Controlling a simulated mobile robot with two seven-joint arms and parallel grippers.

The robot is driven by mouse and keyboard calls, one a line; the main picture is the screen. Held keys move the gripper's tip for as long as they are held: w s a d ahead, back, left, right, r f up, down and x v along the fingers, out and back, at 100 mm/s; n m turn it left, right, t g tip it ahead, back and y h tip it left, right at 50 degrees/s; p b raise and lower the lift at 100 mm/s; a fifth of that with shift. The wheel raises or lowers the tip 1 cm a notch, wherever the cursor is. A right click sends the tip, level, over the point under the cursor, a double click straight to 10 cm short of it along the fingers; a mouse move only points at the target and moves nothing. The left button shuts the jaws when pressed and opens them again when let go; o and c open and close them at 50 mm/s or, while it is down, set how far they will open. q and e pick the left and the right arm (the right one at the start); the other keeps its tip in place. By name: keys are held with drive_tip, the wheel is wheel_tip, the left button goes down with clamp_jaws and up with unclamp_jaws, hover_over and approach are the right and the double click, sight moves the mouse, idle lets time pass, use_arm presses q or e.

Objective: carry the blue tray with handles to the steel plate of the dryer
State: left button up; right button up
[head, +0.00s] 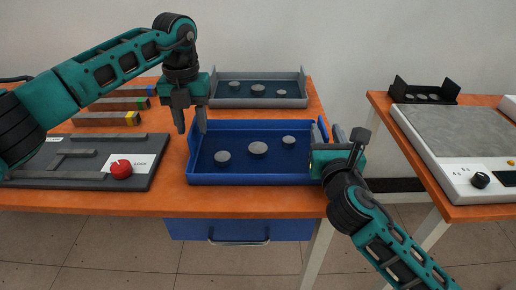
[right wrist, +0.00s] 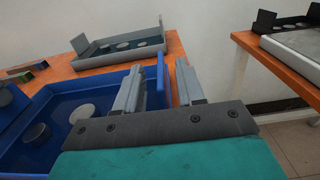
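The blue tray with handles (head: 240,180) sits on the orange table and holds several grey discs. My left gripper (head: 191,128) points down at the tray's left end, its fingers apart; whether the left handle lies between them is hard to tell. My right gripper (head: 345,136) is at the tray's right end. In the right wrist view its fingers (right wrist: 158,82) are apart, with the blue right handle (right wrist: 160,75) between them and gaps visible. The steel plate (head: 445,128) lies on top of a white device with a black knob on the right table.
A grey tray with discs (head: 258,103) stands behind the blue tray. A dark panel with a red knob (head: 121,169) and several coloured-end bars (head: 105,119) are at left. A black rack (head: 424,96) stands behind the plate. A floor gap separates the tables.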

sight(193, 133)
use_arm(q)
drive_tip(key=shift+f, duration=1.7)
use_arm(e)
drive_tip(key=shift+w, duration=1.65)
use_arm(q)
drive_tip(key=shift+c, duration=0.3)
use_arm(e)
drive_tip(key=shift+c, duration=0.3)
use_arm(q)
clamp_jaws()
use_arm(e)
clamp_jaws()
use_arm(q)
drive_tip(key=shift+r, duration=0.15)
use_arm(e)
drive_tip(key=shift+r, duration=0.1)
